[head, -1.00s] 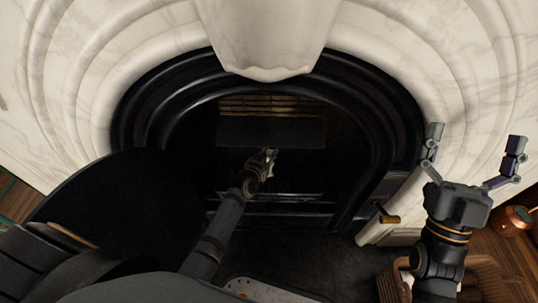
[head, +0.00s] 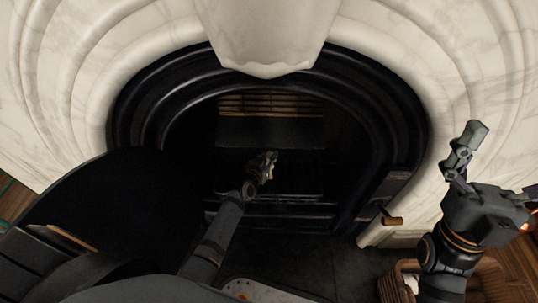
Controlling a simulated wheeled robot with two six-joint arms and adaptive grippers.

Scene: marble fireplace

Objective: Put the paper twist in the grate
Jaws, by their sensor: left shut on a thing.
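My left arm reaches into the dark fireplace opening. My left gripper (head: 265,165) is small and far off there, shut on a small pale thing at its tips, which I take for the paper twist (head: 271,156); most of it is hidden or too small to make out. The black grate (head: 295,183) lies in shadow just below and beyond the gripper; whether the twist touches it I cannot tell. My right gripper (head: 500,170) is open and empty at the right, in front of the marble; its right finger is partly cut off by the frame.
The black arched surround (head: 398,130) and white marble (head: 90,70) frame the opening. A brass-coloured handle (head: 393,220) juts out at lower right. A wicker basket (head: 490,280) stands on the floor below my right arm.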

